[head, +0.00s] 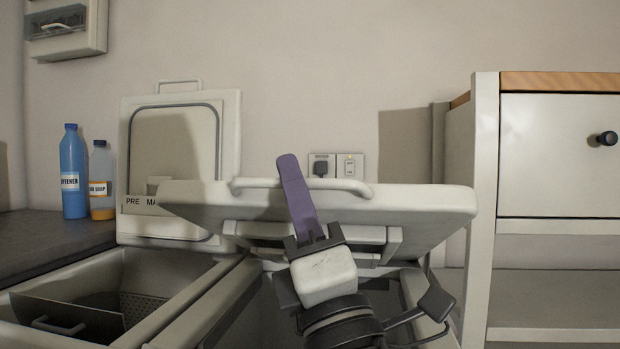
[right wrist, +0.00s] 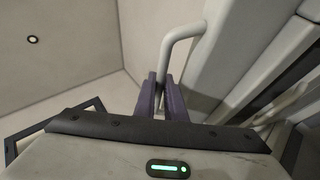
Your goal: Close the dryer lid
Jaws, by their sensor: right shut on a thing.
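The right toploader's lid (head: 400,207), which I take to be the dryer lid, is tilted partway, its underside facing me. A pale bar handle (head: 345,184) runs along its raised edge; it also shows in the right wrist view (right wrist: 180,45). My right gripper (head: 290,168) reaches up in front of the lid, its purple fingers at the handle's left part. In the right wrist view the fingers (right wrist: 164,92) are shut around the bar. Below the lid the machine's opening is partly hidden by my right arm. My left gripper is not in view.
The left toploader's lid (head: 228,145) stands upright against the wall, its tub (head: 60,275) open. Blue (head: 73,170) and clear (head: 101,180) bottles stand on the left counter. A shelf unit with a drawer (head: 555,150) stands close on the right.

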